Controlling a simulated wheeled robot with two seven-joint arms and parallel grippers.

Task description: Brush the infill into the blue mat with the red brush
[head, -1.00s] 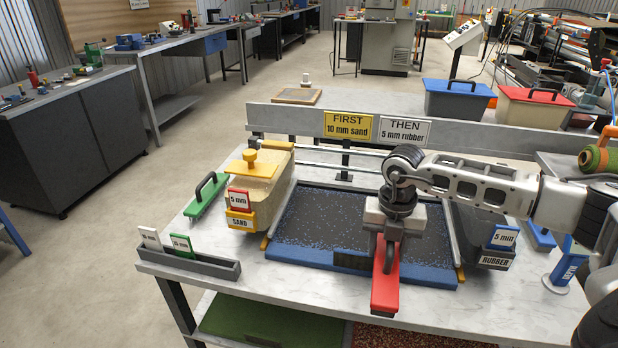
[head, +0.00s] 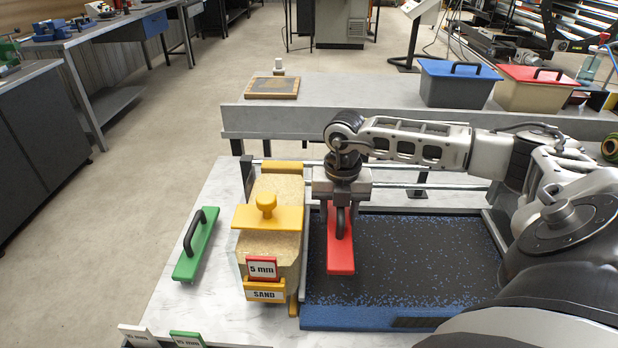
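The blue mat (head: 375,317) lies in the frame on the marble-topped table. Its blue front edge shows, and its top is covered with dark infill (head: 430,265) flecked with blue. My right gripper (head: 341,212) comes in from the right and is shut on the handle of the red brush (head: 341,258). The brush is over the left part of the mat, lengthwise front to back. I cannot tell whether its underside touches the infill. My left gripper is not in view.
The sand hopper (head: 270,243) with its yellow handle stands just left of the mat. A green brush (head: 196,245) lies further left. Rails run behind the mat. Blue-lidded (head: 456,85) and red-lidded (head: 535,88) bins stand on the back bench. My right arm covers the mat's right front.

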